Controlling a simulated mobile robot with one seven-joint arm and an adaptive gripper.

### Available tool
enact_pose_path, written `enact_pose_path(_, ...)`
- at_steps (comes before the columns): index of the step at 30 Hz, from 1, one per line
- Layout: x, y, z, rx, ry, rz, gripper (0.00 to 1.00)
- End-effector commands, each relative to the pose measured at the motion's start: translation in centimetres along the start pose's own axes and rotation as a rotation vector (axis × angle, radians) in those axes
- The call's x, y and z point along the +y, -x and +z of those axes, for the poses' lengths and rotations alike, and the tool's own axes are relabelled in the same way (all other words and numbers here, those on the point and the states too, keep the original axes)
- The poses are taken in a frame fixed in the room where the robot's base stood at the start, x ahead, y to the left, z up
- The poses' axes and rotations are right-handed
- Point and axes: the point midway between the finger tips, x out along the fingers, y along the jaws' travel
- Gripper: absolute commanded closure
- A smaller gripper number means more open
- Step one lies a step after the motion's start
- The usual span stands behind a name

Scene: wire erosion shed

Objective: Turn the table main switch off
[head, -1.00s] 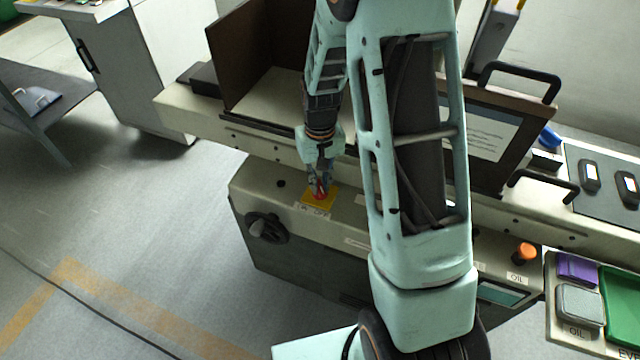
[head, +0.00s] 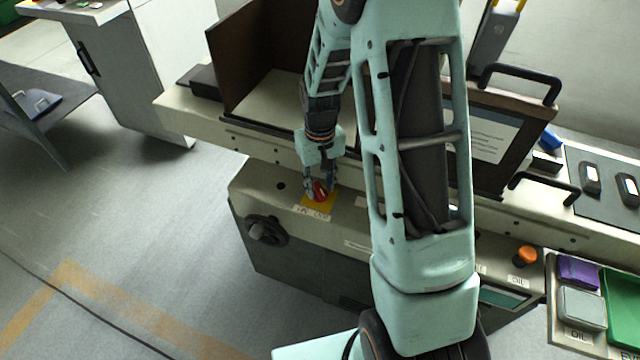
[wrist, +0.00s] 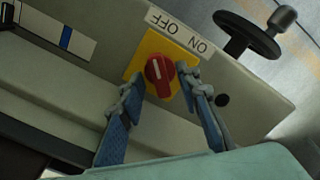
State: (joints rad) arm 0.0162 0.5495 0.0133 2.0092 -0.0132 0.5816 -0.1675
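The table main switch is a red rotary knob (wrist: 159,76) with a white pointer line, on a yellow plate (wrist: 151,47). A white label (wrist: 180,30) beside the plate reads OFF and ON. In the head view the red knob (head: 320,191) sits on top of the machine's front housing. My gripper (wrist: 163,90) is open, with one blue-padded finger on each side of the knob; a gap shows between the fingers and the knob. In the head view my gripper (head: 320,187) is down at the knob and partly covers it.
A black handwheel (head: 266,229) is on the housing's front face, left of the switch. An orange knob (head: 525,254) stands farther right. A brown panel (head: 238,52) rises behind my gripper. The floor at left is mostly clear, with a cable.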

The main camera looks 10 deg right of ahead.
Motion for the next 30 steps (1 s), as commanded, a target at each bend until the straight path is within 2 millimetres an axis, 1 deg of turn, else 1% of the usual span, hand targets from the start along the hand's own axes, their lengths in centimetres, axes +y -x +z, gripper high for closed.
enact_pose_path(6, 0.0, 0.1, 0.0, 0.0, -0.001, 0.0, 0.7)
enact_pose_path(10, 0.0, 1.1, 0.0, 0.001, -0.001, 0.0, 0.7)
enact_pose_path(14, 0.0, 3.4, -0.1, 0.005, -0.001, 0.001, 0.7)
enact_pose_path(18, 0.0, 6.6, -0.2, 0.006, -0.001, 0.001, 0.7)
enact_pose_path(21, 0.0, 8.6, -0.1, 0.005, -0.001, 0.001, 0.7)
enact_pose_path(25, 0.0, 10.6, -0.1, 0.003, -0.001, 0.0, 0.7)
enact_pose_path(30, 0.0, 11.8, 0.0, 0.001, 0.0, 0.0, 0.7)
